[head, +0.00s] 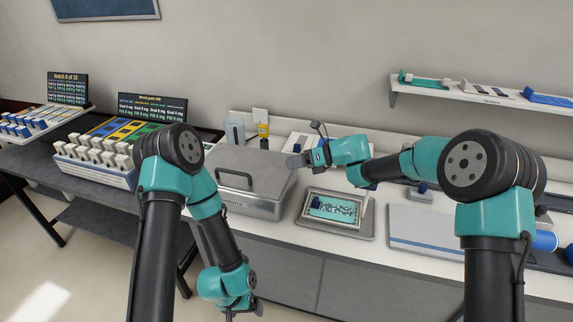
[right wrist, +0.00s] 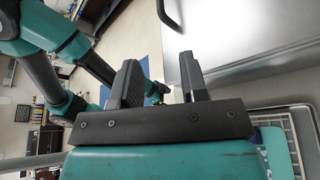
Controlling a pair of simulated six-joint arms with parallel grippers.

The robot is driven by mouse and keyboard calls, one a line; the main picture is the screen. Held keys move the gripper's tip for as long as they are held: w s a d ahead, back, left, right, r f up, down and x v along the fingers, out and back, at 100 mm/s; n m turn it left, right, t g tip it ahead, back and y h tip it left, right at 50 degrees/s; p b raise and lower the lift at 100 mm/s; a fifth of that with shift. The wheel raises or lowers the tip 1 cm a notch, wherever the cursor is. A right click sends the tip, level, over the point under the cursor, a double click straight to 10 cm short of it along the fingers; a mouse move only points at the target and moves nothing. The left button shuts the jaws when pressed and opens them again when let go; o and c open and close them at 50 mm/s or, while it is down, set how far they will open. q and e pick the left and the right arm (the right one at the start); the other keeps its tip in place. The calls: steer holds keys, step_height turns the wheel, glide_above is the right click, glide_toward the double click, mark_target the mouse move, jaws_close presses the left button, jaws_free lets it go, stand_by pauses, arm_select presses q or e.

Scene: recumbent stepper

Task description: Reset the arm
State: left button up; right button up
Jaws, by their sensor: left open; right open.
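My left arm hangs down in the head view. Its gripper (head: 243,311) is low in front of the bench, cut by the bottom edge, open and away from the bench objects. My right arm reaches left over the bench. Its gripper (head: 296,160) is near the right edge of the closed grey metal case (head: 238,190), above the bench. In the right wrist view the right gripper (right wrist: 160,85) shows two dark fingers apart, with nothing between them. The metal case (right wrist: 240,40) lies beside the fingers there.
A framed tray with a teal plate (head: 335,208) lies right of the case. A flat grey-white box (head: 428,232) is farther right. Racks of white-capped items (head: 95,160) stand on a dark table at left. A wall shelf (head: 480,95) is at upper right.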

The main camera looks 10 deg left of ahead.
stand_by(0.3)
steer(key=s+d+f+n+t+h, duration=0.2)
steer(key=s+d+f+n, duration=0.1)
steer(key=n, duration=0.7)
steer(key=s+d+f+n+t+h, duration=0.2)
steer(key=s+d+f+n+t, duration=0.1)
steer(key=n, duration=0.8)
steer(key=s+d+f+n+t+h, duration=0.2)
steer(key=f+n, duration=0.4)
steer(key=n, duration=0.4)
steer(key=shift+s+d+n+t+h, duration=0.3)
steer(key=shift+s+d+t, duration=0.3)
steer(key=shift+s+d, duration=0.45)
steer(key=s+d+f+m+g+h, duration=0.2)
steer(key=s+d+f+m, duration=0.3)
steer(key=s+m, duration=0.4)
steer(key=s+d+f+g, duration=0.1)
steer(key=s+d+f, duration=0.2)
steer(key=d+f, duration=0.3)
steer(key=s+d+f+g+h, duration=0.1)
steer(key=s+d+f, duration=0.3)
steer(key=d+f, duration=0.3)
steer(key=s+d+f+m, duration=0.1)
steer(key=s+d+f, duration=0.3)
steer(key=d+f, duration=0.3)
steer(key=shift+d+g+h, duration=0.4)
steer(key=shift+d, duration=0.15)
